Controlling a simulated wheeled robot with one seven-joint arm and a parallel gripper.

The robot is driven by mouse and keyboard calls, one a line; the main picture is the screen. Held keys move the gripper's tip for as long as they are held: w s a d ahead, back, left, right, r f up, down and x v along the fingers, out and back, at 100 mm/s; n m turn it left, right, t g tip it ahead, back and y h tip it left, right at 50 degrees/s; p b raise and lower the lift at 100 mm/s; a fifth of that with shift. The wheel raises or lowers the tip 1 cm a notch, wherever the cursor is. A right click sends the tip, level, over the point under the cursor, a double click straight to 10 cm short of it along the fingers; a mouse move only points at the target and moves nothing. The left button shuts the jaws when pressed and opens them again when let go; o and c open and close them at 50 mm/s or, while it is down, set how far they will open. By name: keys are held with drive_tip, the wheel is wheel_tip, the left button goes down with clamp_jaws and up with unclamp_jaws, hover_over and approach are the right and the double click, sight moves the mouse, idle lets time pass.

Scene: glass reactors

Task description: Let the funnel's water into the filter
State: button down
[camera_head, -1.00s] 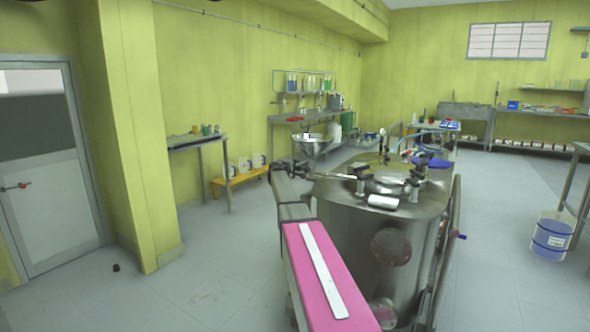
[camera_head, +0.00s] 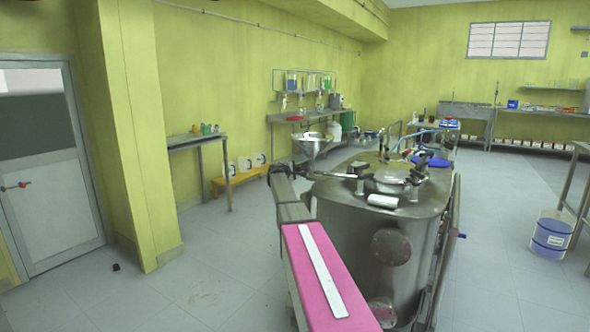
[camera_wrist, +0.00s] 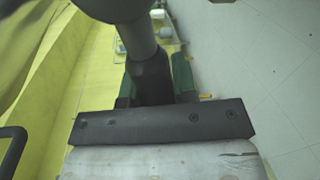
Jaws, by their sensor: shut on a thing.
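In the head view my gripper is not clearly visible at the arm's far end. No water can be seen.
Fittings, clamps and a white cylinder (camera_head: 382,200) sit on the vessel's top. A blue hose (camera_head: 420,133) lies toward its back. A side table (camera_head: 197,142) and yellow bench (camera_head: 235,177) stand left.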

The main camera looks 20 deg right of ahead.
drive_tip(key=s+d+f+n+g+h, duration=0.1)
drive_tip(key=s+d+f+n, duration=0.2)
drive_tip(key=n, duration=0.6)
drive_tip(key=shift+s+f+n+h, duration=0.3)
drive_tip(key=shift+s+f+n, duration=0.15)
drive_tip(key=shift+f, duration=0.9)
drive_tip(key=c, duration=0.9)
unclamp_jaws()
drive_tip(key=shift+s+a, duration=0.1)
drive_tip(key=v, duration=1)
drive_tip(key=shift+a, duration=0.3)
drive_tip(key=shift+s+f, duration=0.1)
drive_tip(key=shift+s, duration=0.05)
